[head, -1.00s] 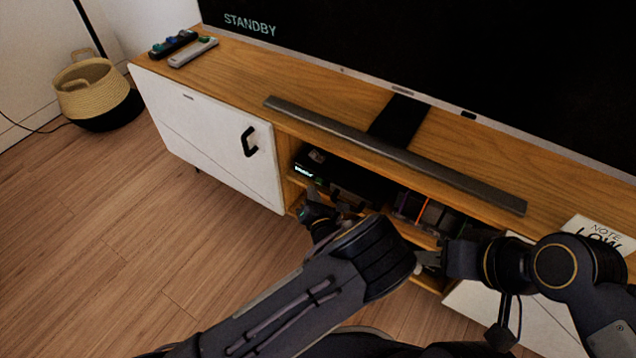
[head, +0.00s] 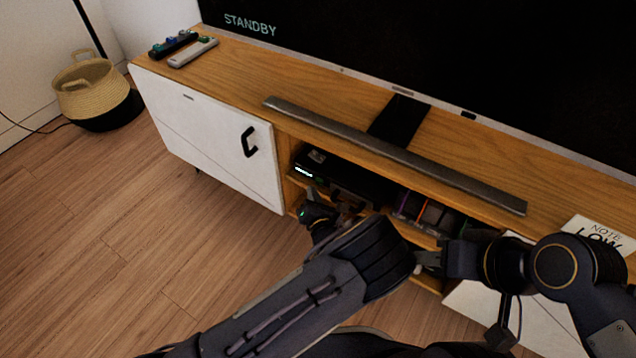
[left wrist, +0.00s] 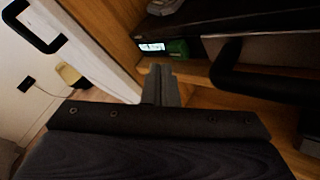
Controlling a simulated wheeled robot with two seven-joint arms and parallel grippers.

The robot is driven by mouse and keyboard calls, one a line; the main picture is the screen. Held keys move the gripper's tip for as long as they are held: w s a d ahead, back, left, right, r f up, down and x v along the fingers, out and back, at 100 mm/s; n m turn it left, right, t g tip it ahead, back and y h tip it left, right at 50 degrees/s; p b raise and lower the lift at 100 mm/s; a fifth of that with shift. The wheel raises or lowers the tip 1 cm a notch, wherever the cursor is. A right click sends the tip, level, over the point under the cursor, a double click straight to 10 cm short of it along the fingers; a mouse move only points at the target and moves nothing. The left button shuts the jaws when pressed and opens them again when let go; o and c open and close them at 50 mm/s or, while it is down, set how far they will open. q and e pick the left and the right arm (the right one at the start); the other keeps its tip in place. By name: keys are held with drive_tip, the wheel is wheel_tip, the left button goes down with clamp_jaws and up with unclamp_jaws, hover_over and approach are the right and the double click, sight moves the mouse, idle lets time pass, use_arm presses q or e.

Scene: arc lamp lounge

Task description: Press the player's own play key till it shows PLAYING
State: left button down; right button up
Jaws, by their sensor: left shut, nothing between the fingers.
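The black player (head: 345,182) sits in the open shelf bay under the tabletop. Its small lit display (head: 304,172) is at its left front; the lettering is too small to read. In the left wrist view the display (left wrist: 152,46) glows white, with a green block (left wrist: 177,49), apparently a key, just to its right. My left gripper (left wrist: 160,70) is shut and empty, its tips just below the display and green block; contact cannot be told. In the head view my left gripper (head: 352,207) is partly hidden by my wrist. My right gripper (head: 420,262) is at the shelf's lower right, its fingers unclear.
The TV (head: 430,60) reads STANDBY. A soundbar (head: 390,152) lies along the tabletop above the bay. A white door (head: 215,140) with a black handle (head: 249,142) borders the bay at left. Remotes (head: 192,52) lie at the far left. Several upright cases (head: 432,212) stand right of the player.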

use_arm(q)
drive_tip(key=shift+w+d, duration=0.1)
drive_tip(key=shift+w, duration=0.05)
idle(0.5)
drive_tip(key=shift+w+d, duration=0.15)
drive_tip(key=shift+w, duration=0.05)
drive_tip(key=shift+w+d, duration=0.1)
drive_tip(key=shift+w, duration=0.05)
idle(0.5)
